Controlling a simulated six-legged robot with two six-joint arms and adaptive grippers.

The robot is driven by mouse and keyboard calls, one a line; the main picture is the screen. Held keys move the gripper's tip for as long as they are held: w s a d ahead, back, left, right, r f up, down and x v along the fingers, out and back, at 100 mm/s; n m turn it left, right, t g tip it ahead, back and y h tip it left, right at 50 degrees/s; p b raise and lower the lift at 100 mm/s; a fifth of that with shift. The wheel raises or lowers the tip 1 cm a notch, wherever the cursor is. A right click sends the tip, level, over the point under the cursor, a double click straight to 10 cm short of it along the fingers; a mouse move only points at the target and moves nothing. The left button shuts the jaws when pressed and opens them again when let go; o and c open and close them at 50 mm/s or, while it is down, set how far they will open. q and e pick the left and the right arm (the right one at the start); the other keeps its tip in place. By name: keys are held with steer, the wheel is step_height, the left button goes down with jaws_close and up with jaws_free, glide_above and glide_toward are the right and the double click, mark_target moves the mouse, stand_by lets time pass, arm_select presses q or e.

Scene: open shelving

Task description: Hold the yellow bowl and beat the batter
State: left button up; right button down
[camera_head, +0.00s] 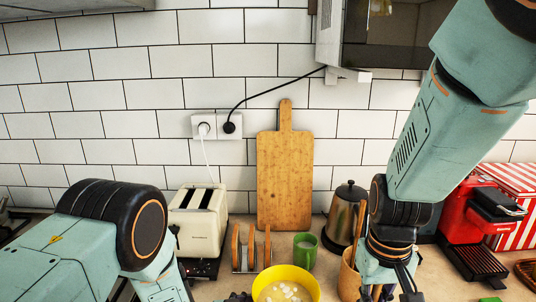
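The yellow bowl (312,285) stands on the counter at the bottom centre, cut off by the lower frame edge. It holds pale yellow batter (284,292) with several white lumps on top. Dark tips of my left gripper (238,297) show just left of the bowl's rim; most of that gripper is out of frame, so I cannot tell whether it touches the bowl. My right gripper (388,294) points down to the right of the bowl, apart from it. Its fingertips are cut off by the lower edge, and its grip is unclear. No whisk can be made out.
A green cup (305,251), wooden rack (251,249), toaster (198,221) and cutting board (285,183) stand behind the bowl. A wooden container (348,279) is beside my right gripper. A kettle (342,218) and red coffee machine (464,217) stand right. A dark appliance (385,40) hangs above.

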arm_select(q)
steer(key=shift+r, duration=0.1)
steer(key=shift+s+d+r, duration=0.1)
steer(key=shift+s, duration=0.05)
steer(key=c, duration=1.7)
jaws_close()
steer(key=shift+c, duration=0.9)
jaws_free()
jaws_close()
